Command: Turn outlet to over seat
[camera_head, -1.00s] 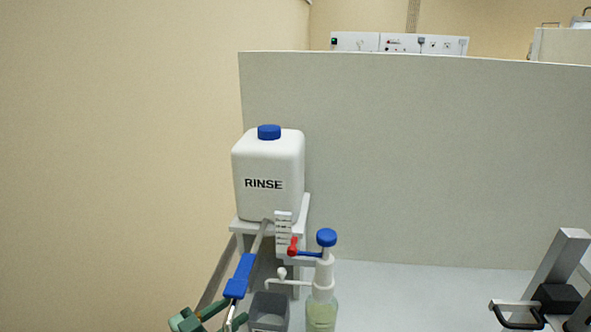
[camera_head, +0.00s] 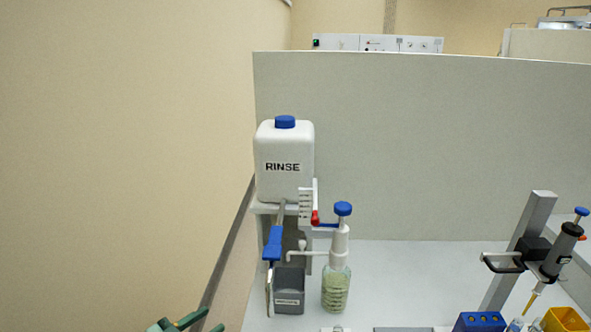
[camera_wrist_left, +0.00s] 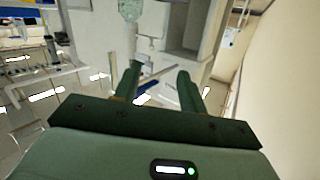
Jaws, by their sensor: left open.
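I cannot tell which part is the seat. My left gripper (camera_head: 186,325), with green fingers, is at the bottom edge, left of and apart from the pipe. Its open fingers (camera_wrist_left: 163,92) show empty in the left wrist view. My right gripper is not in view.
A tall grey partition (camera_head: 420,150) stands behind the bench. At right are a stand (camera_head: 520,245) holding a pipette (camera_head: 562,250), a blue rack (camera_head: 480,322) and a yellow box (camera_head: 566,320). The bench (camera_head: 415,280) between dispenser and stand is clear.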

